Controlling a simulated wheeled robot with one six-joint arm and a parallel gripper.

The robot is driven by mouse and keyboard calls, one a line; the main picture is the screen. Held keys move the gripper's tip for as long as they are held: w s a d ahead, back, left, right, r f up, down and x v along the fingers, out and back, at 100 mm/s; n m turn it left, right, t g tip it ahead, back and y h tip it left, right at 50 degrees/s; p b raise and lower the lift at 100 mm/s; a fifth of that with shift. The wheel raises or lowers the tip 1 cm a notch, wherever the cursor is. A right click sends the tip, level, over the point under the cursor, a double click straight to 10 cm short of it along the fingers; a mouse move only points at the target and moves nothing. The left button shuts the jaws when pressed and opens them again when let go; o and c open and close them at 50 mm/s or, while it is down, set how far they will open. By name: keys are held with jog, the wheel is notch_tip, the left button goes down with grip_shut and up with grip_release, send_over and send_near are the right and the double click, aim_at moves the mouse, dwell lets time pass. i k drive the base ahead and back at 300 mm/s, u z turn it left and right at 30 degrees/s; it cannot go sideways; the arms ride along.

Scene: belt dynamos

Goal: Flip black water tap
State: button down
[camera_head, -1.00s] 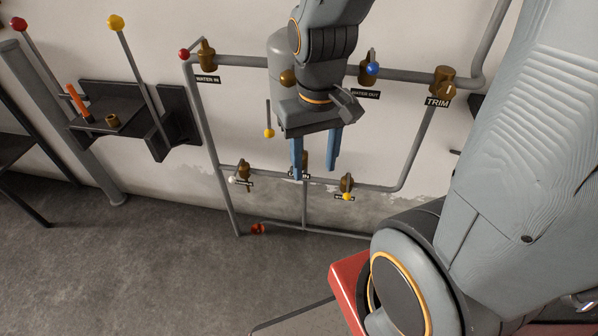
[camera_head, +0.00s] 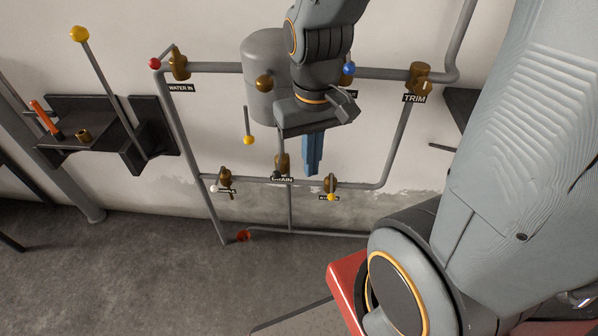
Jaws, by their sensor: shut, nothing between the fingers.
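The black water tap appears to be the one at the drain label: a brass valve (camera_head: 282,161) on the lower pipe, with a small dark knob (camera_head: 276,177) just below it, beside the label. The knob is small, so its handle's exact angle is hard to tell. My gripper (camera_head: 312,172) points down in front of the wall, to the right of this valve. Its blue fingers are together and empty. The valve looks clear of the fingers; the depth between them is hard to judge.
A white-knobbed valve (camera_head: 225,179) and a yellow-knobbed valve (camera_head: 331,184) flank the drain valve. Above are the red-knobbed water-in valve (camera_head: 180,66), blue knob (camera_head: 349,69), trim valve (camera_head: 419,76) and grey tank (camera_head: 265,60). A dark shelf (camera_head: 110,115) juts out at left.

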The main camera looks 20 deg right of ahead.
aim_at(277, 174)
jog(key=z, duration=1.25)
jog(key=k, duration=0.6)
jog(key=u, duration=1.5)
